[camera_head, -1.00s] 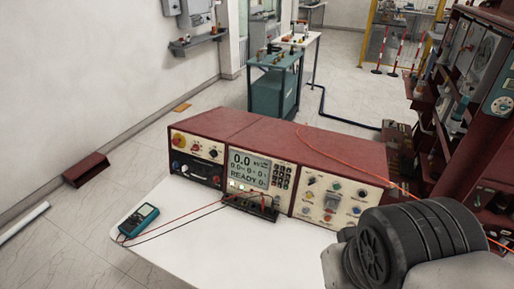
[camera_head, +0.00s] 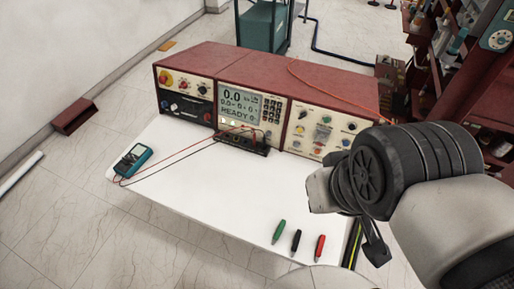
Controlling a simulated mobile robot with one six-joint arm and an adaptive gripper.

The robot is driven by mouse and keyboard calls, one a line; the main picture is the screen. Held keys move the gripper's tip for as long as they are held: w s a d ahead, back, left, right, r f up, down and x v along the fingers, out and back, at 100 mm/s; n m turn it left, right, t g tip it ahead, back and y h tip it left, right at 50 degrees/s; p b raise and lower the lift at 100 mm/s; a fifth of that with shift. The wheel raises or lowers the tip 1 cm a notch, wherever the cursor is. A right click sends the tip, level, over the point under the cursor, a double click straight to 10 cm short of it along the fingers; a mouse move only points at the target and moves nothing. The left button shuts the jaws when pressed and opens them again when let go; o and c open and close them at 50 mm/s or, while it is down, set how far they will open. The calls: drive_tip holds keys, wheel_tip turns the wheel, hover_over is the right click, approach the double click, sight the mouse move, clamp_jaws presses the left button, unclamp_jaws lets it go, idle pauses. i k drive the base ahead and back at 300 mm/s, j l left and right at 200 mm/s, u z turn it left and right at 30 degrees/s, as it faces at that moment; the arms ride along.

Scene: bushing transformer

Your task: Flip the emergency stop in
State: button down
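The emergency stop (camera_head: 165,79) is a red knob on a yellow ground at the upper left of the red console's front panel. It is small in the picture, and I cannot tell its set position. The red console (camera_head: 250,62) stands on the back of a white table. My arm is at the right, in front of the console's right end. A dark part of my gripper (camera_head: 376,246) shows below the arm, well to the right of the emergency stop and apart from it. Its fingers are mostly hidden behind my arm.
A teal multimeter (camera_head: 133,161) lies on the white table (camera_head: 190,195), with red and black leads running to the console. Green (camera_head: 279,231), black (camera_head: 296,242) and red (camera_head: 320,247) probes lie near the front edge. The table's middle is clear.

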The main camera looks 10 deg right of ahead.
sight(162, 79)
drive_tip(key=i+j, duration=0.15)
drive_tip(key=j, duration=0.2)
drive_tip(key=i+j, duration=0.15)
drive_tip(key=j, duration=0.2)
drive_tip(key=i+j+z, duration=0.1)
drive_tip(key=j, duration=0.25)
drive_tip(key=i+j, duration=0.2)
drive_tip(key=j, duration=0.15)
drive_tip(key=i+j, duration=0.15)
drive_tip(key=j, duration=0.2)
drive_tip(key=i+j+z, duration=0.1)
drive_tip(key=j, duration=0.3)
drive_tip(key=i+j, duration=0.15)
drive_tip(key=j, duration=0.2)
drive_tip(key=i+j, duration=0.15)
drive_tip(key=j, duration=0.2)
